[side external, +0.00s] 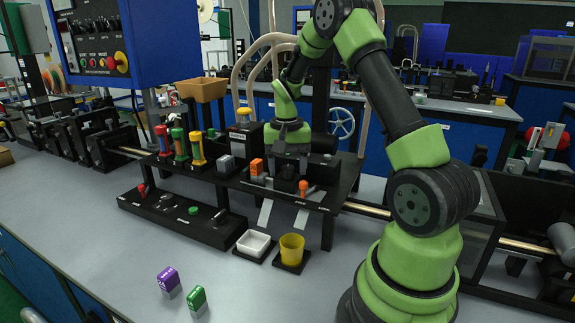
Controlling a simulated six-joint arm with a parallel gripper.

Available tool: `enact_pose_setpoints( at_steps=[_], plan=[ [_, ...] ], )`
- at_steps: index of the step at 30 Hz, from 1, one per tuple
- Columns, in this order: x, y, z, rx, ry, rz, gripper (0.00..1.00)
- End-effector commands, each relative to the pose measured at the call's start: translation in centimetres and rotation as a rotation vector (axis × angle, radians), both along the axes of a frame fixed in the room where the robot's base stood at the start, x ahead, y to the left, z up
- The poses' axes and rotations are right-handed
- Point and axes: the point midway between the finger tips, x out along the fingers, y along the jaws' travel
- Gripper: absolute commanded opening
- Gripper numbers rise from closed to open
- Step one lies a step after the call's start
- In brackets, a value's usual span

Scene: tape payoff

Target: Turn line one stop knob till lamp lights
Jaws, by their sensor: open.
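My gripper (290,168) points down over the black raised bench, its jaws open around or just above a small dark part; I cannot tell whether they touch it. A low black control panel (165,222) in front carries a red knob (142,189), a green button (193,210) and dark switches. Its labels are too small to read, so I cannot tell which is the line one stop knob. No lit lamp is clear.
A blue control box (135,30) with buttons and a red knob hangs upper left. Red, green and yellow cylinders (180,145) stand on the bench's left. A white tray (253,243), a yellow cup (291,250), and purple (168,279) and green (196,298) blocks occupy the front table.

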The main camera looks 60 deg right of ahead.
Motion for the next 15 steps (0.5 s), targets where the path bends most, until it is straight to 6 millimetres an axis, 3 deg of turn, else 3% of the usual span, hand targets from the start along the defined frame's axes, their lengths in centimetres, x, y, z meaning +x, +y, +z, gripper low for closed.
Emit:
enact_pose_setpoints(
  at_steps=[5, 15],
  plan=[
    [0.1, 0.0, 1.1, -0.002, -0.002, 0.001, 0.59],
    [0.2, 0.0, 7.6, -0.003, -0.005, 0.0, 0.59]
  ],
)
